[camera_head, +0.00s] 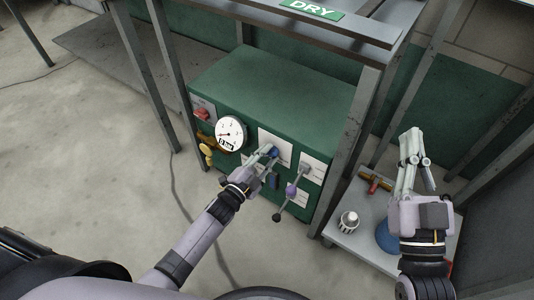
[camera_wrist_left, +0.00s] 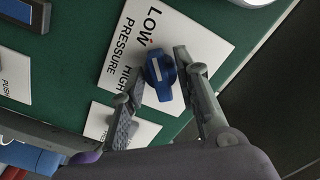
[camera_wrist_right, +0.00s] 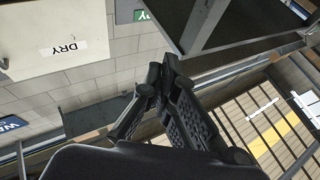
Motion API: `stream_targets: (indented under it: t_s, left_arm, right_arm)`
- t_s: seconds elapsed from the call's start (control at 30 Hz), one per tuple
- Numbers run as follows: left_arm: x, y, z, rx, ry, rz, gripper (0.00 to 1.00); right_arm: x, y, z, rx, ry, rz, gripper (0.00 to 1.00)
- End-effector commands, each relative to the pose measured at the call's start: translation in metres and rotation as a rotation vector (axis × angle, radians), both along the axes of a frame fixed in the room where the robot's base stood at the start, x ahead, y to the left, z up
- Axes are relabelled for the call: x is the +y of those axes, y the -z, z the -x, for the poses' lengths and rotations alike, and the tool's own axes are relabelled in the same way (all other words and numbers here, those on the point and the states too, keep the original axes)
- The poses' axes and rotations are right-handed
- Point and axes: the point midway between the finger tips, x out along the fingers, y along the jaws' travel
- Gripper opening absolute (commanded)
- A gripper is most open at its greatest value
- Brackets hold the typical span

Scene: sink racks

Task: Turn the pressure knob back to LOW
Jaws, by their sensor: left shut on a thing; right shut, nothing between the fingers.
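The blue pressure knob (camera_head: 273,152) is on the front of the green machine. In the left wrist view the knob (camera_wrist_left: 160,68) sits on a white plate (camera_wrist_left: 195,35) lettered LOW, PRESSURE and HIGH. A white line on the knob runs roughly up and down in that view, its upper end on the side of LOW. My left gripper (camera_head: 268,154) is shut on the knob, one finger on each side. The fingers hide part of the plate. My right gripper (camera_head: 411,132) is shut and empty, raised above the low shelf on the right.
The green machine (camera_head: 285,88) also carries a round gauge (camera_head: 231,132), a red button (camera_head: 201,114), a yellow handle (camera_head: 207,151) and a lever with a purple part (camera_head: 291,190). Metal posts frame it. The shelf at right holds a silver-and-white object (camera_head: 348,222) and a blue round object (camera_head: 387,238).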

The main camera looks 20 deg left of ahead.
Motion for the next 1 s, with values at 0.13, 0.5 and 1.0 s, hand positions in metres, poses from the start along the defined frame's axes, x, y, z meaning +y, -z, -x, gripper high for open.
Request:
stream_targets:
  t_s: [0.13,0.5,1.0]
  left_arm:
    - [0.001,-0.001,0.000,0.017,-0.001,0.049,0.02]
    - [0.001,0.001,0.000,0.029,-0.001,0.086,0.02]
    - [0.001,0.001,0.000,0.028,-0.001,0.084,0.47]
  right_arm:
    - [-0.001,0.013,-0.005,0.081,0.005,0.022,0.00]
    - [-0.001,0.025,-0.008,0.141,0.008,0.039,0.00]
    - [-0.002,0.025,-0.008,0.140,0.009,0.038,0.00]
